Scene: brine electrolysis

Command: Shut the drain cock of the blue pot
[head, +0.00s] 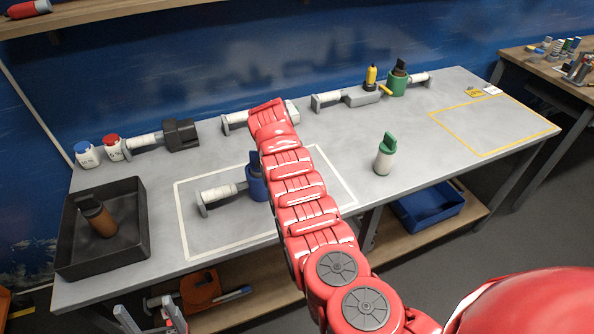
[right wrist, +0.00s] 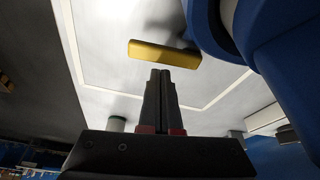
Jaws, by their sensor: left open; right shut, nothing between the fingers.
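The blue pot (head: 254,182) stands inside the white outline on the grey table in the head view, partly hidden behind my red right arm. Its white handle (head: 218,193) points left. In the right wrist view the blue pot (right wrist: 285,60) fills the upper right. A yellow lever (right wrist: 165,54), the drain cock, lies across the picture beside it. My right gripper (right wrist: 160,73) is shut and empty, its fingertips just short of the lever with a small apparent gap. The right gripper is hidden in the head view. My left gripper (head: 150,316) is open and empty at the bottom left.
A green pot (head: 397,84) with a yellow lever stands at the back right. A green-capped bottle (head: 384,158) stands right of my arm. A black tray (head: 130,240) holding a brown bottle (head: 99,218) is at left. The yellow-outlined area (head: 495,125) is mostly clear.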

